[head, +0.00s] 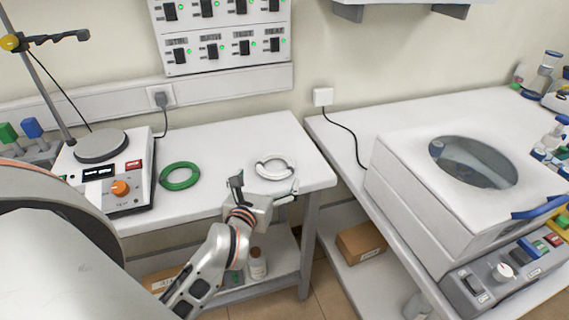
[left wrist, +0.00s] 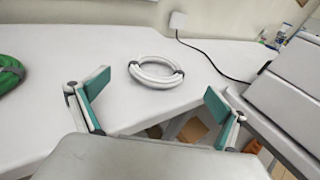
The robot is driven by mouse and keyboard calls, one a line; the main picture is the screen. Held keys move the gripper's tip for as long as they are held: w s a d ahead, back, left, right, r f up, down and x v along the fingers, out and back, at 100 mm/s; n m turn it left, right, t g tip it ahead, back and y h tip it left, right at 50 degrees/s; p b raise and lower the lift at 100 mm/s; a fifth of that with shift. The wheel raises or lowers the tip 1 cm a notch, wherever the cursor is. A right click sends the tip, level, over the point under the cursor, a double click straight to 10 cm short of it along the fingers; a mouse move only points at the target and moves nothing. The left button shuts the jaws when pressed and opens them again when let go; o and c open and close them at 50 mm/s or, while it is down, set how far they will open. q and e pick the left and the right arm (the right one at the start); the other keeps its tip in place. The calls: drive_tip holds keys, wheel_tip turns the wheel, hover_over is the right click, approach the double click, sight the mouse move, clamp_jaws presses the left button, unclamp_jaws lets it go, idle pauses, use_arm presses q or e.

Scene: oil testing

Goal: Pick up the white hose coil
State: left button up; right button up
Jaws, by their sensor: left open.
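The white hose coil (head: 290,160) lies flat on the left table near its right end. It is a ring with dark ties, and it also shows in the left wrist view (left wrist: 155,80), beyond and between my fingers. My left gripper (head: 265,192) is open and empty at the table's front edge, just in front of the coil and apart from it. In the left wrist view the left gripper (left wrist: 157,105) has its two teal-padded fingers spread wide. My right gripper is not in view.
A green hose coil (head: 180,187) lies left of the white one. A hotplate stirrer (head: 105,172) with a stand is further left. A centrifuge-like machine (head: 440,200) stands on the right table (head: 400,125). A gap separates the tables. The tabletop behind the white coil is clear.

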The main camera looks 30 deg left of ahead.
sight(273, 169)
use_arm(q)
drive_tip(key=x, duration=0.6)
drive_tip(key=shift+w+a+f+p, duration=0.25)
drive_tip(key=shift+a+f+p, duration=0.05)
drive_tip(key=shift+f+p, duration=0.1)
drive_tip(key=shift+c, duration=0.3)
drive_tip(key=c, duration=1.2)
